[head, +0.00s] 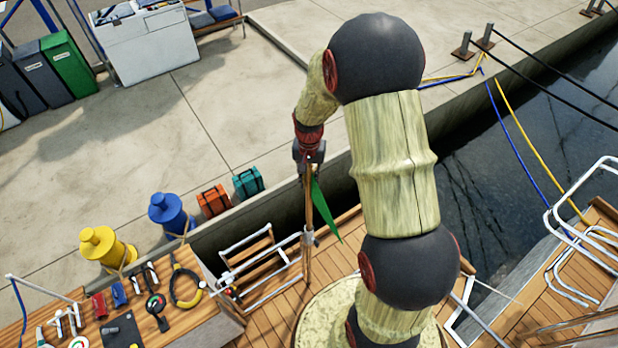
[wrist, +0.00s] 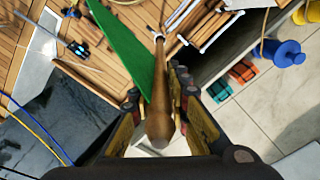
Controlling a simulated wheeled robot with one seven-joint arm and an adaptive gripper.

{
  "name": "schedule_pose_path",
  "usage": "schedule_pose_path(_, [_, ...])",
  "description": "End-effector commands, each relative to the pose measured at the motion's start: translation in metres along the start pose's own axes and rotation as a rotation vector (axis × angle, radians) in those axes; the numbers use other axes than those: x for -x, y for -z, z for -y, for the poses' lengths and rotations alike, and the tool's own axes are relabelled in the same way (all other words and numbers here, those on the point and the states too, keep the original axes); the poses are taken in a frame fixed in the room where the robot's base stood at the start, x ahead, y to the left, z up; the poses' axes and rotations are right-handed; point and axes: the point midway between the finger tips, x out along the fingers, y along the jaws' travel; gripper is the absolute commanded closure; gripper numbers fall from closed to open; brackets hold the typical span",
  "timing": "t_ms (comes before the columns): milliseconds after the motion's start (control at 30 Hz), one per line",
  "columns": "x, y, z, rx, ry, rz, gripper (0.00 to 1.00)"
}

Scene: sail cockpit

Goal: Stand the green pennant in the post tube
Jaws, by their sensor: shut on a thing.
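The green pennant (head: 323,211) hangs from a brown wooden staff (head: 309,195), which is near upright under my gripper (head: 309,163). My gripper is shut on the staff near its rounded top end. The wrist view shows the pennant (wrist: 126,50) left of the staff (wrist: 159,95), between my gripper's fingers (wrist: 158,92). A pale metal fitting, seemingly the post tube (head: 308,238), sits at the rail corner in line with the staff's lower end. I cannot tell whether the staff's end is inside it or just above it.
A white rail frame (head: 262,262) stands just left of the tube. Blue (head: 172,213) and yellow (head: 106,245) bollards and orange (head: 214,201) and teal (head: 248,183) cases stand on the quay. Tools lie on the wooden bench (head: 205,312). Dark water (head: 500,150) is right.

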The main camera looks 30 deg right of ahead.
Motion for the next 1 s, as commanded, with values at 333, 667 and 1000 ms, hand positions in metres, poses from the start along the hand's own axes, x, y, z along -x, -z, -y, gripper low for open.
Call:
schedule_pose_path(333, [-0.0027, 0.0005, 0.0002, 0.0, 0.001, -0.001, 1.0])
schedule_pose_path(667, [-0.0028, 0.0005, 0.0002, 0.0, 0.001, -0.001, 0.69])
schedule_pose_path(1000, [-0.0029, 0.0003, 0.0001, 0.0, 0.0, -0.001, 0.62])
